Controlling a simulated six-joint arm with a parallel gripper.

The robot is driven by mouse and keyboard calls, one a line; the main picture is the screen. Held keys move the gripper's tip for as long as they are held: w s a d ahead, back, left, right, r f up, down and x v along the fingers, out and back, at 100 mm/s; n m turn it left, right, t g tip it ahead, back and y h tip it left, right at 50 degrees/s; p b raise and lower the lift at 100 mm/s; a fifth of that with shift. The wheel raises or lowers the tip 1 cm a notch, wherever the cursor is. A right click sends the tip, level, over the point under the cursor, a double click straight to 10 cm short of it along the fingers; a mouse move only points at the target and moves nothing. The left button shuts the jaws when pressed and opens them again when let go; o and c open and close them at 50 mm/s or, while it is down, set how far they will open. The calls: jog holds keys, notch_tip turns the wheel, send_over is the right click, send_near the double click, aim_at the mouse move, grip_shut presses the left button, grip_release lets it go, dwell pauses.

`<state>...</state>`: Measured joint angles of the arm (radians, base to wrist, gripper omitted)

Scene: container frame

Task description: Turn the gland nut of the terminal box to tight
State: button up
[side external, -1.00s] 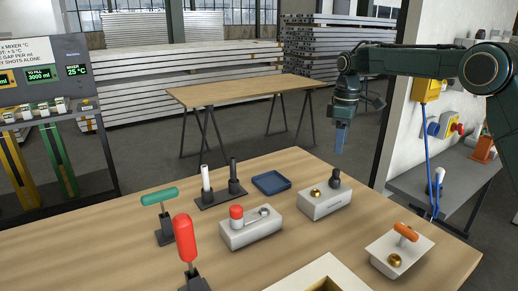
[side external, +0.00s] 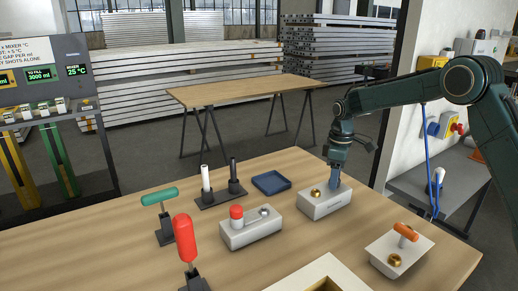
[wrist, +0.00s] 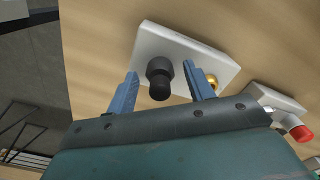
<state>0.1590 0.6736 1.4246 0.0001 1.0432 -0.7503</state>
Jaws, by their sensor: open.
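The terminal box appears to be the white box (side external: 322,206) at the back right of the wooden table. A black fitting, which I take as the gland nut (wrist: 159,72), stands on it beside a small brass dome (side external: 315,193). My gripper (side external: 338,192) is over the box, pointing down, and largely hides the black nut in the side view. In the wrist view, the two blue fingers of my gripper (wrist: 160,72) are open, one on each side of the nut. Gaps show between the fingers and the nut. Whether the fingertips reach down beside it is hard to tell.
A white box with a red knob (side external: 236,212) is left of the terminal box. A blue tray (side external: 271,182) lies behind. A white block with an orange handle (side external: 405,232) is at the front right. Red and green handles stand at the left.

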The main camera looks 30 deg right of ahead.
jog(key=shift+c, duration=0.4)
jog(key=c, duration=0.9)
